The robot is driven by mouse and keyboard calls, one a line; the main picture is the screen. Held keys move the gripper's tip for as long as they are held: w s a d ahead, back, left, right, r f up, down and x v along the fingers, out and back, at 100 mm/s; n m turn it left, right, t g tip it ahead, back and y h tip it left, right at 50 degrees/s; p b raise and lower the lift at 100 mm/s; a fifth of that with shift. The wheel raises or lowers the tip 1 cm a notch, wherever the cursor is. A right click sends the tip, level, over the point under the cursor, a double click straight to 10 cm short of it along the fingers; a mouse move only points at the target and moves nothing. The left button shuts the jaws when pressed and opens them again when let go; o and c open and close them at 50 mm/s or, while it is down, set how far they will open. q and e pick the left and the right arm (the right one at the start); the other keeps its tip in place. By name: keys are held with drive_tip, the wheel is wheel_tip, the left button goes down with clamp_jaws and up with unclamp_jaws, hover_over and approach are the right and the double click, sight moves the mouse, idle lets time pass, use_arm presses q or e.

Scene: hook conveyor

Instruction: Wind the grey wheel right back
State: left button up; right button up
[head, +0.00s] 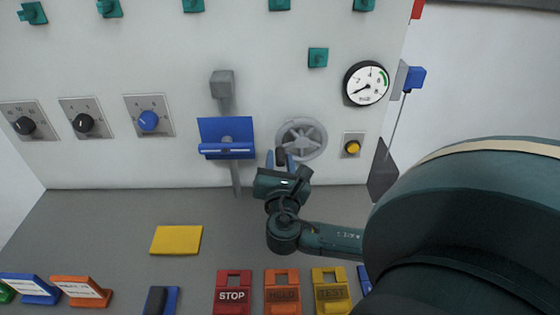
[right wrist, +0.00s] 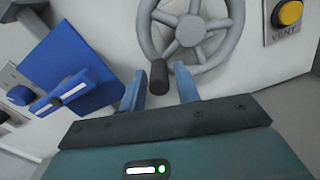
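The grey wheel (head: 302,139) is mounted on the white panel, right of the blue bracket. It has spokes, a round hub and a dark handle knob, and it also shows at the top of the right wrist view (right wrist: 192,32). The dark knob (right wrist: 158,74) is at the wheel's lower left. My right gripper (head: 276,160) is at the wheel's lower left. In the right wrist view its two blue fingers (right wrist: 160,90) are apart, with the knob showing between or just beyond them. Whether they touch it I cannot tell. My left gripper is not in view.
A blue bracket (head: 226,138) on a grey post is close left of the wheel. A yellow VENT button (head: 352,147) and a gauge (head: 366,83) are to the right. Black and blue dials line the left. STOP, HOLD and TEST tags (head: 233,291) lie on the shelf below.

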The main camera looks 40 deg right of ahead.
sight(303, 123)
clamp_jaws()
